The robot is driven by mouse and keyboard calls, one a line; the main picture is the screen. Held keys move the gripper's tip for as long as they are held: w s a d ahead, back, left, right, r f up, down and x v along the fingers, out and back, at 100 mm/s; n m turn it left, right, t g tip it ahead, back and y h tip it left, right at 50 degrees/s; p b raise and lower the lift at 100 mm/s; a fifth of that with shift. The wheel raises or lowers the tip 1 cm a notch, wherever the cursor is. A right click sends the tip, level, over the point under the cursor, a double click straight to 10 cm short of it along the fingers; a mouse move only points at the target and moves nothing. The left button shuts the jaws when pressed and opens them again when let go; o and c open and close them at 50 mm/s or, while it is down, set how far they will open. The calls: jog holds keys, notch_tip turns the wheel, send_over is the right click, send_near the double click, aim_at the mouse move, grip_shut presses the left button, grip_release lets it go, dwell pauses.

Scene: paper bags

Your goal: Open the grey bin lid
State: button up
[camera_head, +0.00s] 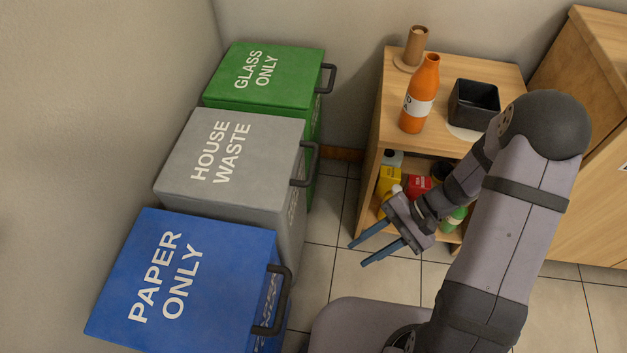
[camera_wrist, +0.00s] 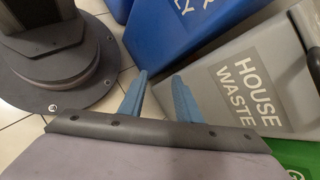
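The grey bin, marked HOUSE WASTE, stands between the green and blue bins in the head view. Its grey lid (camera_head: 228,150) is shut, with a dark handle (camera_head: 306,164) on its right edge. The fingers also show in the wrist view (camera_wrist: 160,98), pointing towards the bins.
A green bin (camera_head: 262,76) and a blue bin (camera_head: 185,280) flank the grey one, each with a dark handle. A wooden shelf unit (camera_head: 375,160) with an orange bottle (camera_head: 421,95) and a black container (camera_head: 473,103) stands behind my gripper. Tiled floor (camera_head: 318,270) is open between.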

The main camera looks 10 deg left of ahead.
jog(key=w+a+r+n+t+y, duration=0.1)
jog(key=w+a+r+t+y, duration=0.35)
jog(key=w, duration=0.45)
jog(key=n+y, duration=0.3)
jog(key=n, duration=0.3)
send_near(312, 163)
jog(key=f+x, duration=0.1)
jog(key=x, duration=0.2)
jog(key=shift+w+d+r, duration=0.1)
jog(key=shift+r, duration=0.05)
jog(key=shift+b+x, duration=0.5)
jog(key=shift+x, duration=3.1)
grip_shut()
